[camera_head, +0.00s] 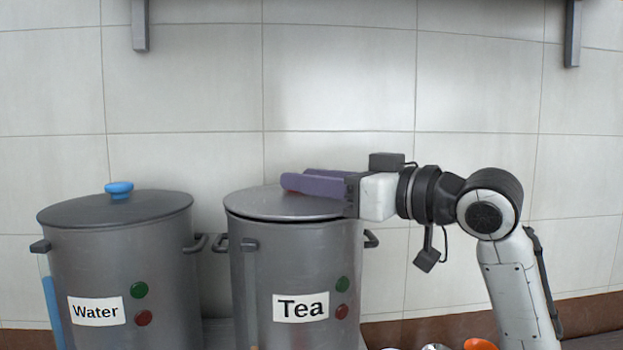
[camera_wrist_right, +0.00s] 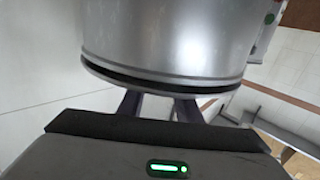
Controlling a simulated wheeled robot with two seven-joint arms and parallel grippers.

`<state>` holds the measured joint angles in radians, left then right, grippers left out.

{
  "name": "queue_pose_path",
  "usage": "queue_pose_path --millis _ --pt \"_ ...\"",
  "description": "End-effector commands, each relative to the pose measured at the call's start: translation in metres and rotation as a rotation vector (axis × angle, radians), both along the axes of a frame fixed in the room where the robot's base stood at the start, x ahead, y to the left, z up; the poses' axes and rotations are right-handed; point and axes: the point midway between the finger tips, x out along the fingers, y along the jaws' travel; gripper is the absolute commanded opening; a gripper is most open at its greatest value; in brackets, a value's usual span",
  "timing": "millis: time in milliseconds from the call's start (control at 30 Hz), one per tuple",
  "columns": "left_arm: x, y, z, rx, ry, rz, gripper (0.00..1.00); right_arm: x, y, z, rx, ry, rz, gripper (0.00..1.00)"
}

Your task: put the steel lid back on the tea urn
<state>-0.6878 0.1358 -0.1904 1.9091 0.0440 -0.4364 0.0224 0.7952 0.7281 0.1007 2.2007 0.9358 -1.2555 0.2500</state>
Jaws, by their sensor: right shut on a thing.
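The grey tea urn (camera_head: 295,265), labelled "Tea", stands in the middle of the head view. Its steel lid (camera_head: 255,205) is over the urn's mouth, roughly level. My right gripper (camera_head: 291,184) reaches in from the right above the lid, its purple fingers shut on the lid's knob. In the right wrist view, a dark band separates the lid's edge (camera_wrist_right: 165,88) from the urn's wall (camera_wrist_right: 165,35); whether the lid fully touches the rim I cannot tell. My left gripper is not in view.
A similar water urn (camera_head: 165,270) with a blue-knobbed lid (camera_head: 119,190) stands at the left. Small items, one an orange bowl-like thing (camera_head: 480,344), show at the bottom right. A tiled wall (camera_head: 340,90) is close behind, with shelf brackets above.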

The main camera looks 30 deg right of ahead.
Motion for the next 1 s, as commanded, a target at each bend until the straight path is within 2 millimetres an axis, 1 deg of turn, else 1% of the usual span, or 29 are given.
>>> queue_pose_path --millis 400,433,533,567,767,800,867,900,1000 --pt "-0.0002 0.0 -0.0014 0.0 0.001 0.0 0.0 -0.0004 0.0001 -0.0015 0.0 -0.003 0.0 0.03" --pt "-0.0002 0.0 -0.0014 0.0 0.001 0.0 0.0 -0.0003 0.0 -0.0015 0.0 -0.003 0.0 0.33" --pt "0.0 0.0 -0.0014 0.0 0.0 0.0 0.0 -0.0003 0.0 -0.0017 0.0 -0.002 0.0 0.5" --pt "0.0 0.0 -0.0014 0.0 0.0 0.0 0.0 -0.0003 0.0 -0.0017 0.0 -0.002 0.0 0.53" --pt "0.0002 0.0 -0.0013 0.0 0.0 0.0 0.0 -0.0002 0.0 -0.0021 -0.001 -0.001 0.0 0.53" --pt "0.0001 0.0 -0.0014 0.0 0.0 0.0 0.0 0.0001 0.0001 -0.0032 -0.001 0.002 0.0 0.6" --pt "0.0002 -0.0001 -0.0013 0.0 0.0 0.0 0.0 0.0001 0.0001 -0.0032 -0.001 0.002 0.0 0.7" --pt "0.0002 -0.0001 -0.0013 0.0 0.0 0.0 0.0 0.0001 0.0001 -0.0031 -0.001 0.002 0.0 0.72" --pt "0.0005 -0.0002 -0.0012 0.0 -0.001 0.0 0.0 0.0001 0.0001 -0.003 0.0 0.001 0.0 0.72"
